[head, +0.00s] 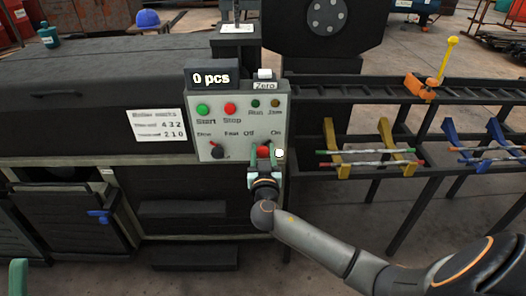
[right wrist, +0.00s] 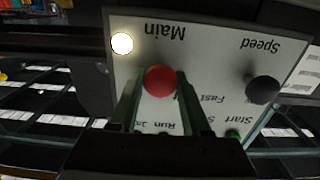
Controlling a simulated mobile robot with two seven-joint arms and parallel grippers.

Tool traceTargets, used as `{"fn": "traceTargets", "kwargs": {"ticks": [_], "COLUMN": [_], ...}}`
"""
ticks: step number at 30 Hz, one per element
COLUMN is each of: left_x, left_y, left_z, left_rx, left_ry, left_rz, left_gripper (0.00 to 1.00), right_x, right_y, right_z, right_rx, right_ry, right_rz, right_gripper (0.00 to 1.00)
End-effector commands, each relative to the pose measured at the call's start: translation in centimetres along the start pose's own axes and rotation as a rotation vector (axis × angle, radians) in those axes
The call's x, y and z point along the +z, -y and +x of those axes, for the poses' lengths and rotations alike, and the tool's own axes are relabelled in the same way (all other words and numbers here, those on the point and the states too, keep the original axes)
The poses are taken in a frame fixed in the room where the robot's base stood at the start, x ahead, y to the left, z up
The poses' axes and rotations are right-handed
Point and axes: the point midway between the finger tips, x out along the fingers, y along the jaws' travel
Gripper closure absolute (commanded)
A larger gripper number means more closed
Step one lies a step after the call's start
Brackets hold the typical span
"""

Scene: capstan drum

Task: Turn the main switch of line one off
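The control panel (head: 243,128) stands in the middle of the head view. Its red main switch (head: 264,151) is at the lower right, under the words Off and On. In the right wrist view the panel is upside down, and the red knob (right wrist: 160,81) shows under the word Main. My right gripper (head: 264,171) is at the switch. Its two fingers (right wrist: 160,92) flank the knob closely on both sides and appear to touch it. Which way the knob points is hidden. A white lamp (head: 280,153) beside it is lit.
The black speed knob (head: 217,150) sits left of the switch, with the green start button (head: 203,109) and red stop button (head: 230,109) above. The display (head: 211,78) reads 0 pcs. A dark rack (head: 375,170) with yellow brackets stands close on the right.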

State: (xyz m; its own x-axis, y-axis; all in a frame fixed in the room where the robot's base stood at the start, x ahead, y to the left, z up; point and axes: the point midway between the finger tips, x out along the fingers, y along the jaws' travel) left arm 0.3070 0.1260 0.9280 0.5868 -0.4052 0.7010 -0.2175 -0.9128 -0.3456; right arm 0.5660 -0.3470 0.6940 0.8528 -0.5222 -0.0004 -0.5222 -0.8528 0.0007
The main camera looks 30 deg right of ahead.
Motion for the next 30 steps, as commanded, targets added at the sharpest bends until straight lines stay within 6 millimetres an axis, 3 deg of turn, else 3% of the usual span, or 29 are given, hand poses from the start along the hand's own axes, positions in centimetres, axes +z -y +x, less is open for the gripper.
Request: {"fn": "traceTargets", "kwargs": {"ticks": [1, 12, 23, 30], "left_x": [-0.01, -0.01, 0.03, 0.13], "left_y": [-0.01, -0.02, -0.04, -0.08], "left_z": [0.00, 0.00, -0.04, -0.14], "left_rx": [0.001, 0.001, 0.001, 0.001], "left_ry": [0.000, -0.001, -0.001, -0.001], "left_rz": [0.000, 0.001, 0.000, -0.002], "left_gripper": [0.50, 0.50, 0.50, 0.50], "right_x": [0.01, 0.03, 0.08, 0.12], "right_y": [0.00, 0.00, 0.02, 0.04], "right_z": [-0.02, -0.04, -0.07, -0.07], "right_rx": [0.000, 0.001, 0.001, 0.001], "right_ry": [0.000, 0.001, 0.001, 0.001], "right_rz": [0.000, 0.000, -0.038, -0.176], "right_gripper": [0.61, 1.00, 1.00, 1.00]}}
